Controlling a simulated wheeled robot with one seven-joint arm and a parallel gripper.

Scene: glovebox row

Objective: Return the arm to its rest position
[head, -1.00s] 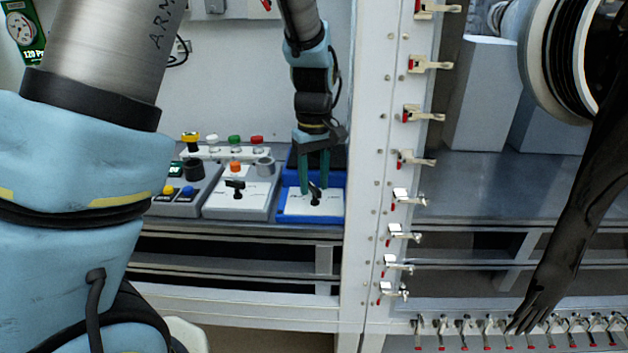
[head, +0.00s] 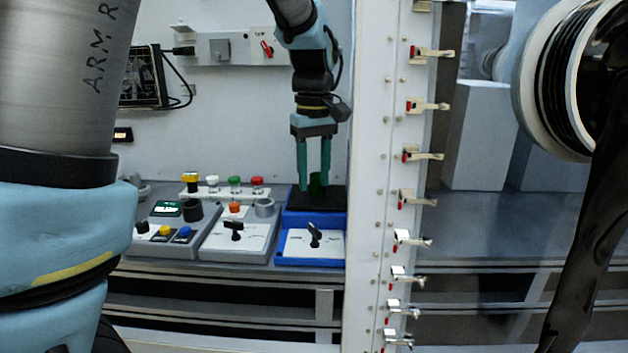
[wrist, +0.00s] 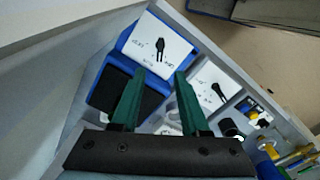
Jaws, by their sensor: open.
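My gripper (head: 313,166) hangs from my arm, pointing down, with its two green fingers apart and nothing between them. In the head view it is above the back of the blue control box (head: 281,252), in front of that box's black raised pad (head: 330,199). A small dark green thing shows between or behind the fingertips; I cannot tell what it is. In the wrist view the open fingers (wrist: 156,80) point toward the blue box (wrist: 126,47), whose white panel carries a black switch handle (wrist: 160,46). The fingers look clear of the handle.
A grey box with a black handle (head: 234,230) and a button box (head: 165,234) stand to the left on the bench. A row of coloured buttons (head: 235,183) is behind them. The white glovebox frame with clamps (head: 425,105) rises close on the right, with a black glove (head: 585,250) beyond.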

